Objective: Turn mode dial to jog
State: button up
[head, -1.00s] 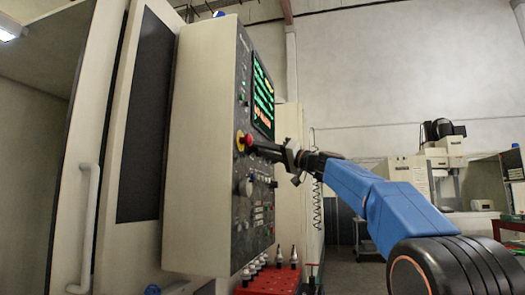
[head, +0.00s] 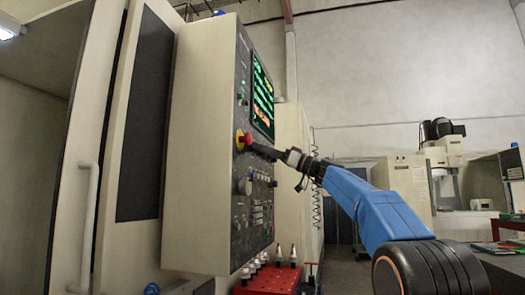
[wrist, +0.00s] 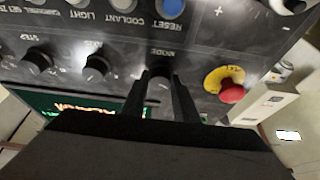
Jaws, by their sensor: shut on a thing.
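The mode dial (wrist: 160,77) is a dark round knob under the upside-down MODE label in the wrist view. The fingers of my gripper (wrist: 162,92) stand on either side of it and are shut on it. Which setting it points to cannot be read. In the head view, my gripper (head: 256,149) reaches the control panel (head: 242,195) beside the red emergency stop (head: 241,140) on its yellow ring. The dial is hidden there behind the gripper.
In the wrist view, the emergency stop (wrist: 231,92) sits close to the right of the fingers. Two other black knobs (wrist: 97,67) (wrist: 37,62) lie to the left, and a blue reset button (wrist: 171,8) is above. The lit screen (head: 262,97) is above the gripper in the head view.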

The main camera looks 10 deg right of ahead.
dwell(0.4)
jog(key=o, duration=1.1)
jog(key=shift+c, duration=0.2)
jog(key=v, duration=1.7)
jog(key=shift+d, duration=0.25)
jog(key=shift+s, duration=0.1)
